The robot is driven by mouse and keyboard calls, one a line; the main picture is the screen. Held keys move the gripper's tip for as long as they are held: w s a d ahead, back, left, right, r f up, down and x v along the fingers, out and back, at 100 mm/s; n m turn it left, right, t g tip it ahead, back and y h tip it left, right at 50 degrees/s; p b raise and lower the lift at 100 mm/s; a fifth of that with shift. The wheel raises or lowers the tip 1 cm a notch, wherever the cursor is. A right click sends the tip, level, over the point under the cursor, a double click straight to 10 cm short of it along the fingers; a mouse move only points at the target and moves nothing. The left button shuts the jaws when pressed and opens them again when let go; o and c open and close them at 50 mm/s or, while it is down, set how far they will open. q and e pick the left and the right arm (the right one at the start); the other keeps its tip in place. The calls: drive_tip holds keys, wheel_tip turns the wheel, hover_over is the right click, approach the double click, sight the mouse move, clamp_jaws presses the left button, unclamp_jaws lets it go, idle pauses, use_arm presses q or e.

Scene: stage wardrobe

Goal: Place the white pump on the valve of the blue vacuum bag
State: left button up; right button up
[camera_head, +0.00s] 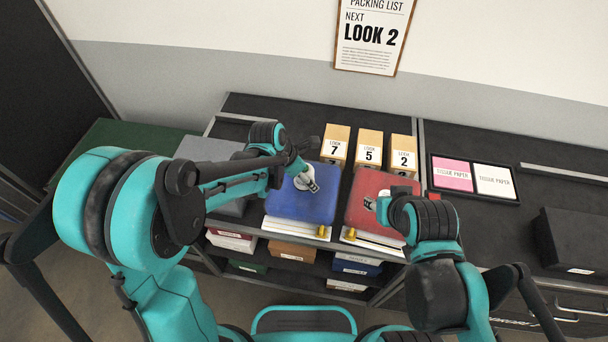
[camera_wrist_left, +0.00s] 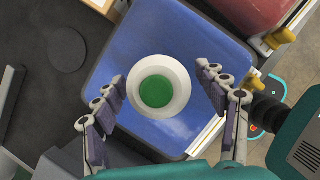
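The blue vacuum bag (camera_head: 295,208) lies on the counter in front of the look boxes; it fills the middle of the left wrist view (camera_wrist_left: 122,60). The white pump (camera_wrist_left: 134,85), round with a green centre, stands over the bag in that view; its white edge shows in the head view (camera_head: 299,184). The bag's valve is not visible. My left gripper (camera_wrist_left: 159,80) is open, its fingers on either side of the pump with gaps between. My right gripper (camera_head: 384,208) is over the red bag (camera_head: 362,190); its fingers are mostly hidden by its own arm.
A grey bag (camera_head: 229,207) lies left of the blue one, partly behind my left arm. Boxes numbered 7 (camera_head: 335,151), 5 (camera_head: 369,154) and 2 (camera_head: 403,159) stand behind. A tissue paper tray (camera_head: 474,195) and a black box (camera_head: 570,243) are at right.

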use_arm(q)
drive_tip(key=shift+r, duration=0.25)
drive_tip(key=p+v, duration=0.4)
drive_tip(key=v, duration=0.7)
drive_tip(key=s+a+r+m+t+y, duration=0.2)
drive_tip(key=s+a+m, duration=0.4)
drive_tip(key=m, duration=0.6)
drive_tip(key=s+a+r+m+t+y, duration=0.1)
drive_tip(key=s+a+r+m+t, duration=0.1)
drive_tip(key=s+a+m, duration=0.5)
drive_tip(key=a+r+m, duration=0.1)
drive_tip(key=m, duration=0.4)
drive_tip(key=shift+r+m+t+y, duration=0.25)
drive_tip(key=shift+m+t+y, duration=0.05)
drive_tip(key=shift+m+y, duration=0.1)
drive_tip(key=shift+s+a, duration=0.1)
drive_tip(key=shift+s, duration=0.05)
